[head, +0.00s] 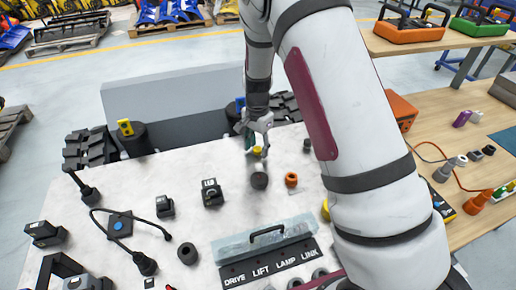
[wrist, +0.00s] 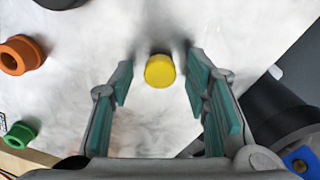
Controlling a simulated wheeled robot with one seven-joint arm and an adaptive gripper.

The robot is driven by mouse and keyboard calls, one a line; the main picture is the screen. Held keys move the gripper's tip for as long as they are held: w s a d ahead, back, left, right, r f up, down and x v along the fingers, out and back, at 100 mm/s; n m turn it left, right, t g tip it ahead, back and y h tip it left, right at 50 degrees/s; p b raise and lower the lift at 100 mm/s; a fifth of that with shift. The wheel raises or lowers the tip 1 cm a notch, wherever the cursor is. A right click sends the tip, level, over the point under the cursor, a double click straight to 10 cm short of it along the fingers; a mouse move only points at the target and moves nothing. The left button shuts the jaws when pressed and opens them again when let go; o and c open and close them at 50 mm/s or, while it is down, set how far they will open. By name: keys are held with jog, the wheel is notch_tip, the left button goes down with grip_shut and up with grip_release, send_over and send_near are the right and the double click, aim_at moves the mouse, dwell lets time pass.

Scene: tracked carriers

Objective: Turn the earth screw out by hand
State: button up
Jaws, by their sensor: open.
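A round yellow knob (wrist: 160,71), which I take to be the earth screw, stands on the pale top in the wrist view. It also shows in the head view (head: 257,151), just under my gripper. My gripper (wrist: 160,75) is open, with one green-padded finger on each side of the knob. A gap shows between the knob and each finger, the right one looking narrower. I cannot tell how far down the fingertips reach beside it. No thread shows below the knob.
A dark round cap (head: 259,180) and an orange ring (head: 291,179) stand close in front. A green cap (wrist: 20,135) is at lower left in the wrist view. A black switch box (head: 212,193) and a handled clear cover (head: 266,238) lie nearer. Black rollers stand behind.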

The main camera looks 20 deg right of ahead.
jog(key=shift+c, duration=0.5)
jog(key=c, duration=0.8)
jog(key=n, duration=0.4)
jog(key=shift+b, duration=0.3)
jog(key=shift+c, duration=0.2)
jog(key=n, duration=0.5)
jog(key=shift+n, duration=0.4)
jog(key=shift+b, duration=0.3)
